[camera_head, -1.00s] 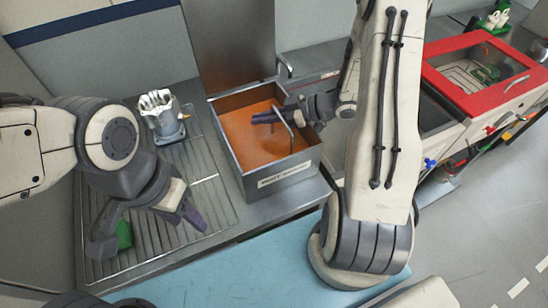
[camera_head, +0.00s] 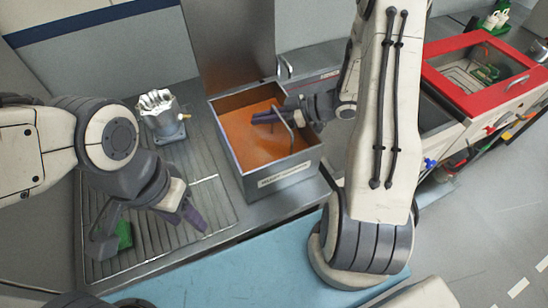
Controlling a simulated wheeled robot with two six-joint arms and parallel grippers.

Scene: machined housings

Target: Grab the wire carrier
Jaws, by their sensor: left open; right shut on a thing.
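A bent metal wire handle (camera_head: 287,132) rises from the orange liquid inside a square metal tank (camera_head: 277,181). I take it for part of the wire carrier; whatever is below the liquid is hidden. My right gripper (camera_head: 270,117) reaches into the tank from the right, its purple fingers low over the liquid at the handle. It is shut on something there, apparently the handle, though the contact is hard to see. My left gripper (camera_head: 188,214) is open and empty above the ribbed draining tray (camera_head: 218,200), left of the tank.
A silvery machined housing (camera_head: 163,118) stands at the back of the draining tray. A green object (camera_head: 124,235) shows beneath my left wrist. A red-framed basin (camera_head: 470,83) is at right. A raised metal panel (camera_head: 232,45) stands behind the tank. A light-blue surface (camera_head: 240,265) lies in front.

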